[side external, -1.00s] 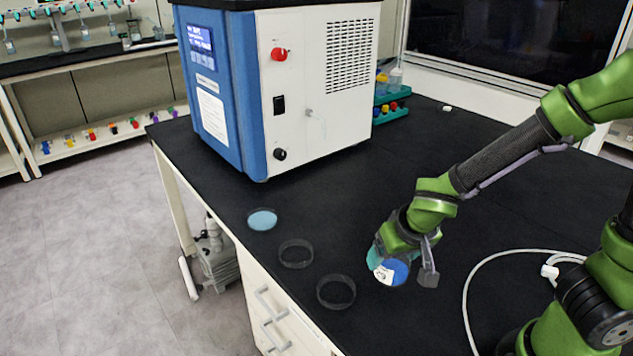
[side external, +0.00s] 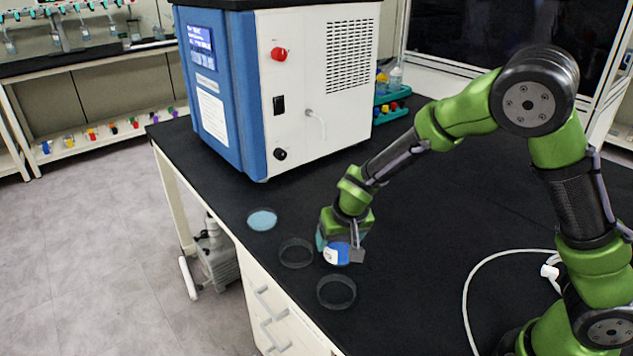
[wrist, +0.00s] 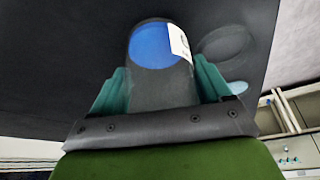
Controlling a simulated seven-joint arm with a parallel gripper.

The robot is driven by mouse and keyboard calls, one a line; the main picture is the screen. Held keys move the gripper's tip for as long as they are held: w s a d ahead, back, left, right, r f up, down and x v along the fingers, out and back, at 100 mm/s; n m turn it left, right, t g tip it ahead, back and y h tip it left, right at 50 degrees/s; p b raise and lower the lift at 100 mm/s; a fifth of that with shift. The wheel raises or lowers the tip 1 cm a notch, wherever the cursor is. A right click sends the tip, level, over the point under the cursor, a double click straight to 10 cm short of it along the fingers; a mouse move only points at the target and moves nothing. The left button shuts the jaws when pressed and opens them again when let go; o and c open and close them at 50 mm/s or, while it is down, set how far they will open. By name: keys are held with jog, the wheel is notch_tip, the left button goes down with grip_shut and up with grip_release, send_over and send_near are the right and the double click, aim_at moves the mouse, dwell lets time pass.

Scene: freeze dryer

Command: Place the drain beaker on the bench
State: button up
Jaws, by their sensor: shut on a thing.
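The drain beaker (side external: 337,254) is a see-through vessel with blue in it and a white label on its side. My gripper (side external: 341,243) is shut around it, low over the front part of the black bench (side external: 430,225). In the wrist view the beaker (wrist: 153,47) sits between the two teal fingers of my gripper (wrist: 160,88), its blue part and label facing the camera. I cannot tell whether its base touches the bench. Part of the beaker is hidden by the fingers in the side view.
Two empty clear dishes (side external: 296,266) (side external: 336,305) lie left of and in front of the beaker. A dish with light blue content (side external: 262,220) lies further left. The freeze dryer (side external: 315,90) stands behind. A white cable (side external: 470,290) lies at right.

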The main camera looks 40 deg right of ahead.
jog(key=shift+f, duration=0.4)
jog(key=o, duration=1.1)
jog(key=shift+f, duration=0.15)
jog(key=v, duration=1.2)
jog(key=s+d+r+t+y, duration=0.1)
jog(key=s+r, duration=0.2)
jog(key=s, duration=0.2)
jog(key=s+d+r+t+y, duration=0.1)
jog(key=s+d+r, duration=0.1)
jog(key=s+r, duration=0.2)
jog(key=s+d+r+t+y, duration=0.1)
jog(key=s+r, duration=0.2)
jog(key=s, duration=0.4)
jog(key=shift+s+d+r+y, duration=0.2)
jog(key=shift+d+r+y, duration=0.1)
jog(key=shift+y, duration=0.1)
